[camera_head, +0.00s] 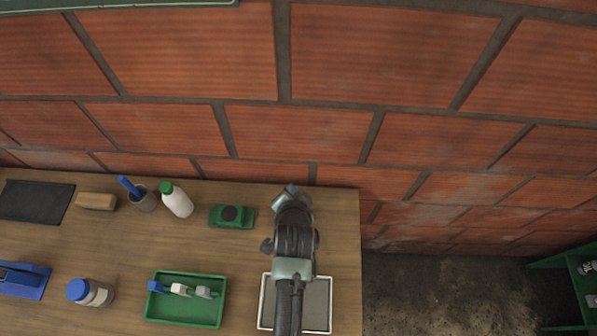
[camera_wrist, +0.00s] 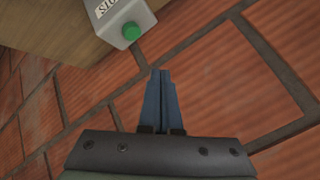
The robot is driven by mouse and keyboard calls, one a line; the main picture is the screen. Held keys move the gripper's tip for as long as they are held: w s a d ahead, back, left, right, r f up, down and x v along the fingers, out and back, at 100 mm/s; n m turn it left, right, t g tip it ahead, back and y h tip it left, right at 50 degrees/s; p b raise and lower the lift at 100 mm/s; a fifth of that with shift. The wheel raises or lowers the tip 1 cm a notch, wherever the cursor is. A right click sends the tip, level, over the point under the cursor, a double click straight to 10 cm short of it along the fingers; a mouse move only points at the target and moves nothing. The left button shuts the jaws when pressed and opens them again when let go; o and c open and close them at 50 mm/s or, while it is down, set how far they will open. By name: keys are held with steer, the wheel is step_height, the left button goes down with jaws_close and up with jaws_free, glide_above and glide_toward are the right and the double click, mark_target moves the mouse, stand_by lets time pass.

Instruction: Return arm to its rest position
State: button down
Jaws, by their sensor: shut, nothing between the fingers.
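My gripper (camera_wrist: 160,98) shows in the wrist view with its two blue fingers pressed together and nothing between them. It points toward the brick wall. In the head view my arm rises over the right end of the wooden table (camera_head: 120,255), and its fingers are hidden there. In the wrist view a grey box with a green button (camera_wrist: 131,31) and part of a printed label is beyond the fingertips, up and to the left, apart from them.
A framed grey mat (camera_head: 319,305) lies under my arm. Left of it are a green tray (camera_head: 186,322) with small parts, a green item (camera_head: 216,222), a white bottle (camera_head: 178,203) and a blue-capped jar (camera_head: 98,295). A green shelf (camera_head: 562,262) stands far right, past open floor.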

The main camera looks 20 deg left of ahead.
steer(key=w+d+r+n+t, duration=0.1)
steer(key=w+d+r+t, duration=0.1)
steer(key=r, duration=0.9)
steer(key=w+d+r+n+t, duration=0.1)
steer(key=w+r, duration=0.3)
steer(key=r, duration=0.7)
steer(key=w+d+r+n+t+h, duration=0.1)
steer(key=w+d+r+n+t, duration=0.1)
steer(key=r, duration=0.9)
steer(key=shift+w+d+r+t, duration=0.15)
steer(key=shift+w+d+t, duration=0.15)
steer(key=shift+d, duration=0.2)
steer(key=shift+w+d+r+t, duration=0.15)
steer(key=shift+w+d+t, duration=0.15)
steer(key=shift+d, duration=0.15)
steer(key=s+d+r+n+t+h, duration=0.1)
steer(key=s+d+r+t+h, duration=0.15)
steer(key=r, duration=0.75)
steer(key=s+d+r+t+b, duration=0.1)
steer(key=s+r+t+b, duration=0.9)
steer(key=s+r, duration=0.3)
step_height(320, 180, up, 3)
steer(key=shift+s+f+n+y+b, duration=0.15)
steer(key=shift+n+y+b, duration=0.15)
steer(key=shift+y+b, duration=0.15)
